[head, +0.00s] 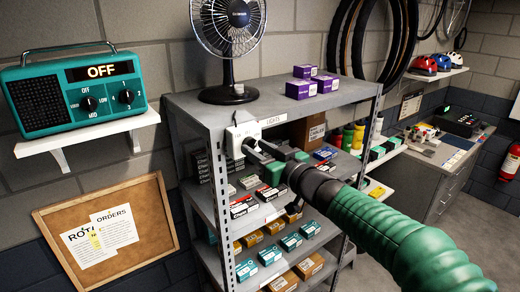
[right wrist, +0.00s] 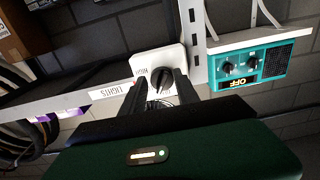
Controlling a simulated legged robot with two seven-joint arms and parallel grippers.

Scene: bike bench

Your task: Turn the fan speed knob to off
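A white control plate (head: 243,137) with a dark knob is on the front left corner of the metal shelf's top, below the fan. In the right wrist view the black knob (right wrist: 158,87) stands out from the white plate (right wrist: 143,63), whose lettering is too small to read surely. My right gripper (head: 254,146) is at the plate. In the right wrist view its fingers (right wrist: 159,84) are apart, one on each side of the knob; firm contact is not clear. The black desk fan (head: 240,52) stands on the shelf top. My left gripper is not in view.
A teal radio (head: 42,104) with two knobs and an "OFF" display sits on a wall shelf at left. A "LIGHTS" label (head: 274,121) is beside the plate. Purple boxes (head: 301,89) stand on the shelf top. Small boxes fill the lower shelves near my right arm.

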